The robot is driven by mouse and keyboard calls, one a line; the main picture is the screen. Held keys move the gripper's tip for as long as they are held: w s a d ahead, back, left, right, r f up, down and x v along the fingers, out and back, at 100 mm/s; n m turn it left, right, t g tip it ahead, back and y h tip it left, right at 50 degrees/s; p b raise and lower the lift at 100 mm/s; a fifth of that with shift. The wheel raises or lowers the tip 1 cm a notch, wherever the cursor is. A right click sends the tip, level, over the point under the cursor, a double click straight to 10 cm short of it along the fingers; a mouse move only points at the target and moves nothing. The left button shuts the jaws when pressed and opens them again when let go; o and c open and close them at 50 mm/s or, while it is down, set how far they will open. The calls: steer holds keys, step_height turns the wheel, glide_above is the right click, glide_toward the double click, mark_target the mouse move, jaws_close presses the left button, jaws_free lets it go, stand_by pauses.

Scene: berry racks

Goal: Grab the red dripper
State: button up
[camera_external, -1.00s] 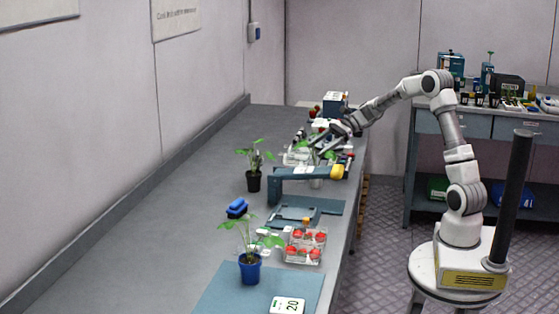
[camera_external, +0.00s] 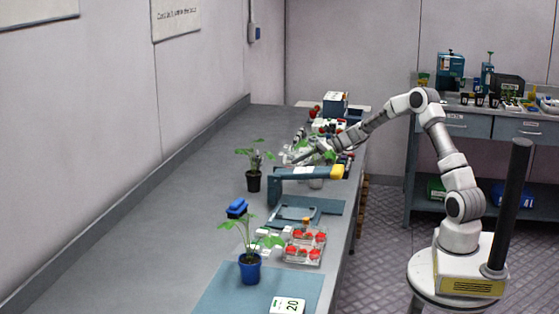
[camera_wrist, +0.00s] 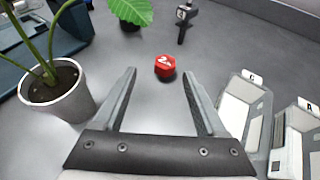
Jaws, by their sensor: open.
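The red dripper (camera_wrist: 165,66), a small red piece with a white "2" on its face, sits on the grey bench in the wrist view. It lies ahead, between the lines of my two fingers and just past their tips. My gripper (camera_wrist: 159,74) is open with nothing between its fingers. In the external view my gripper (camera_external: 300,158) is low over the bench among the plants. I cannot pick out the dripper there.
A plant in a silver pot (camera_wrist: 58,92) stands close to the left finger. White labelled trays (camera_wrist: 245,108) are close on the right. A dark clamp-like tool (camera_wrist: 185,18) lies beyond the dripper. A blue-and-yellow device (camera_external: 310,172) stands near my gripper.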

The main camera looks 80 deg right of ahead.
steer(key=x, duration=0.2)
steer(key=b+x, duration=0.1)
steer(key=x, duration=0.2)
steer(key=shift+w+d, duration=0.15)
steer(key=shift+w, duration=0.35)
jaws_close()
